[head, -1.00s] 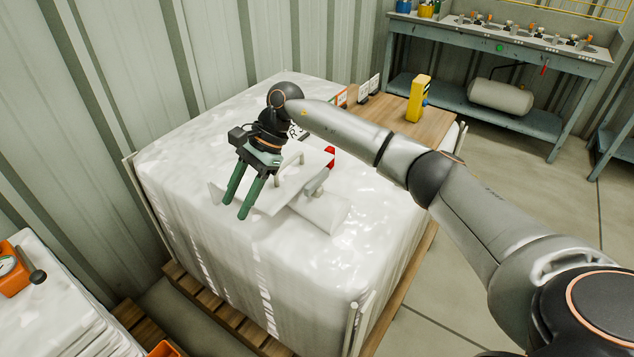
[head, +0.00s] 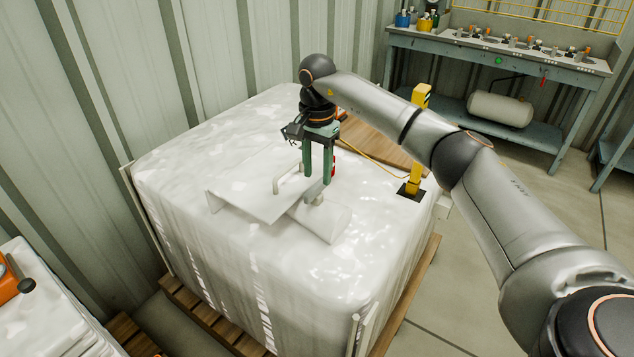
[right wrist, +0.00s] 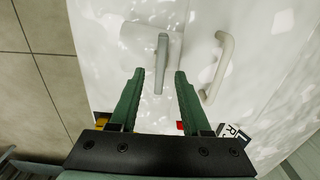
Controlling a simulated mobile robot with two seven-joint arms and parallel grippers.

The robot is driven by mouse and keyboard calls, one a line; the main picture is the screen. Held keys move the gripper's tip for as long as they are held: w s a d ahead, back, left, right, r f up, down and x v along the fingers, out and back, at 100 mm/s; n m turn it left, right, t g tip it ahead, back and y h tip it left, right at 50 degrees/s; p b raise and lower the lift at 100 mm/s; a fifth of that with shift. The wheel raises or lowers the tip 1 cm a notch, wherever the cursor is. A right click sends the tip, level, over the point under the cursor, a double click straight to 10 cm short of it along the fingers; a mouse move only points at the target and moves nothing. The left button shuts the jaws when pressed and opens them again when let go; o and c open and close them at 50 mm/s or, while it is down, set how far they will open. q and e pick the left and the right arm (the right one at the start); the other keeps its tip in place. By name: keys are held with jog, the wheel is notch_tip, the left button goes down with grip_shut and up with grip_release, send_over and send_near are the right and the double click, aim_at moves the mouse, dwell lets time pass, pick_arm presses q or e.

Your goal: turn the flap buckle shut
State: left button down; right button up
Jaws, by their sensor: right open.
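The flap buckle (right wrist: 162,62) is a grey lever on the white bag top. In the right wrist view it lies straight ahead, its near end between the finger lines. In the head view the buckle (head: 314,195) is partly hidden by my right gripper (head: 316,178). That gripper is open, pointing down over the buckle, with nothing held; it also shows in the right wrist view (right wrist: 160,72). I cannot tell whether the fingertips straddle the lever or stay above it. The pale flap plate (head: 240,198) lies beside it. My left gripper is out of view.
A pale loop handle (head: 285,180) stands beside the buckle, close to my fingers. A red part (head: 333,166) shows behind them. A yellow post (head: 418,145) stands near the bag's right edge. The bag (head: 215,265) rests on a wooden pallet (head: 205,312); a wall rises behind.

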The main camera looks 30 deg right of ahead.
aim_at(317, 184)
jog(key=shift+f, duration=1.6)
grip_shut()
